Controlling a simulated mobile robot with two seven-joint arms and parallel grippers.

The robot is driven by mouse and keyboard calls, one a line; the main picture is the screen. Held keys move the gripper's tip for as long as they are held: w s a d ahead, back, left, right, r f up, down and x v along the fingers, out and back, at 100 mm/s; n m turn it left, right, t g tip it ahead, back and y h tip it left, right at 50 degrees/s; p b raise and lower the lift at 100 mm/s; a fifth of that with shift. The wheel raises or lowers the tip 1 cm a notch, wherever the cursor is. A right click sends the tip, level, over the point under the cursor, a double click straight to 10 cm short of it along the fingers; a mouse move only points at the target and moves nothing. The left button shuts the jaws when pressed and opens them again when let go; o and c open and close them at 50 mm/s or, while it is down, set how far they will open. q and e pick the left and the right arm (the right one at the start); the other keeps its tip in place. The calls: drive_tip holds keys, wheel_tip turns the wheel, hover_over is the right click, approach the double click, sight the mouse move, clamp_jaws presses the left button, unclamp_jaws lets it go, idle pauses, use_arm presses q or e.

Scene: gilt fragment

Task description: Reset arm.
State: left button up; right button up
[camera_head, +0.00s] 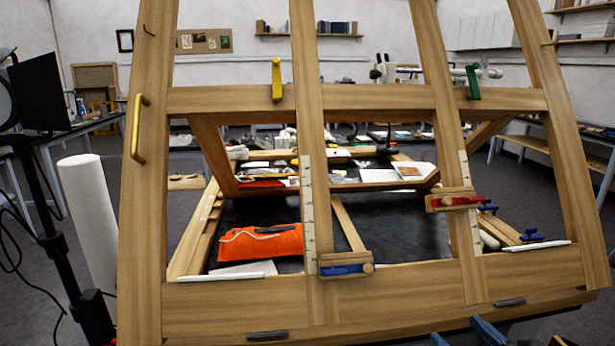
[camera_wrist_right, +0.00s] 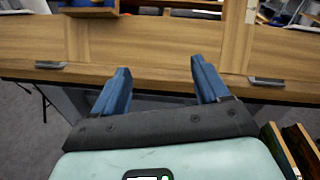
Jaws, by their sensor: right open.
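My right gripper (camera_head: 463,336) shows at the bottom edge of the head view, right of centre, only its blue fingers in sight. In the right wrist view the two blue fingers (camera_wrist_right: 160,72) stand wide apart with nothing between them. They point at the lower rail of a large wooden frame (camera_head: 400,311), which also fills the top of the wrist view (camera_wrist_right: 150,50). Whether the fingertips touch the rail, I cannot tell. My left gripper is not in view.
The frame's rails and posts stand close in front of me. Blue (camera_head: 346,269) and red (camera_head: 458,200) clamp blocks sit on its uprights. An orange cloth (camera_head: 262,243) lies on a dark surface behind. A white roll (camera_head: 88,215) stands left. Grey floor (camera_wrist_right: 30,135) shows below the rail.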

drive_tip(key=s+a+f+n+g+p, duration=0.2)
drive_tip(key=f+n+g, duration=0.2)
drive_tip(key=f, duration=0.6)
drive_tip(key=s+a+f+n+g+p, duration=0.1)
drive_tip(key=s+f+n+g+p, duration=0.2)
drive_tip(key=f, duration=0.6)
drive_tip(key=s+a+f+n+g+p, duration=0.2)
drive_tip(key=f+n+g, duration=0.25)
drive_tip(key=f, duration=0.55)
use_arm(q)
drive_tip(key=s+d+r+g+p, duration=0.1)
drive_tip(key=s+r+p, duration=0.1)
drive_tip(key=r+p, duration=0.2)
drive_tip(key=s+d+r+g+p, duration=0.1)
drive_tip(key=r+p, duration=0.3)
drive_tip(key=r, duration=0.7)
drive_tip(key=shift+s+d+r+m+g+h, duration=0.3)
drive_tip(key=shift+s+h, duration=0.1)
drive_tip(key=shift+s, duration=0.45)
use_arm(e)
drive_tip(key=s+a+f+n+g, duration=0.3)
drive_tip(key=s+a+f+n, duration=0.2)
drive_tip(key=s+n, duration=0.3)
drive_tip(key=s+a+f+n+g, duration=0.3)
drive_tip(key=s+a+f+n, duration=0.2)
drive_tip(key=s+f+n, duration=0.3)
drive_tip(key=shift+s+a+y, duration=0.25)
drive_tip(key=shift+s+y, duration=0.05)
drive_tip(key=shift+s, duration=1.85)
drive_tip(key=shift+r, duration=0.1)
